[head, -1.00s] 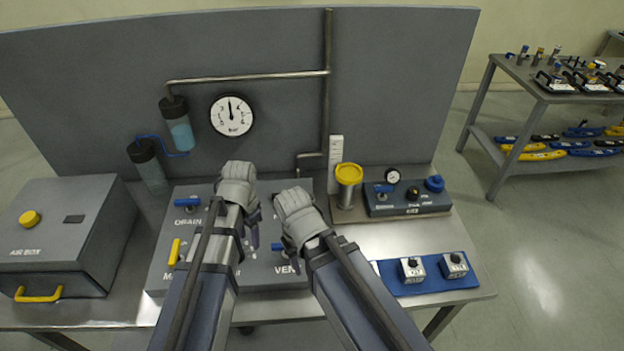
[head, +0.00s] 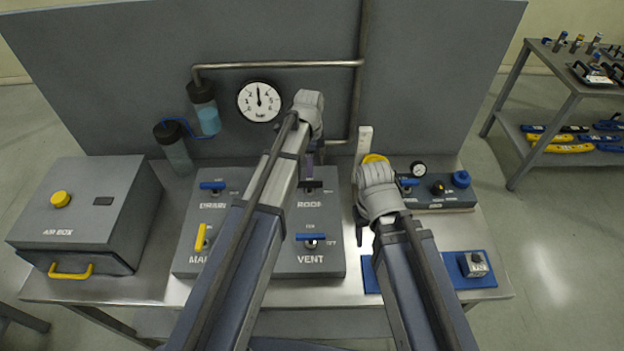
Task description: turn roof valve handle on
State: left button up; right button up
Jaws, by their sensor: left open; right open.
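The grey valve panel (head: 270,272) lies on the table with DRAIN, ROOF, MAIN and VENT labels. The ROOF label (head: 310,204) shows at its upper right, but the roof valve handle above it is mostly hidden by my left gripper, so its direction cannot be told. My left gripper (head: 309,158) is open, pointing down over the ROOF spot; whether it touches the handle cannot be told. My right gripper (head: 361,226) is open and empty, just right of the panel.
The drain handle (head: 212,186) and vent handle (head: 311,237) are blue and lie crosswise; the yellow main handle (head: 200,238) stands lengthwise. A grey air box (head: 85,210) is at left. A gauge (head: 259,101) and pipes are behind.

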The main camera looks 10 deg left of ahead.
aim_at(309, 183)
pick_arm(q)
notch_tip(309, 183, down, 8)
jog(key=b, duration=0.7)
jog(key=shift+r, duration=0.2)
grip_shut()
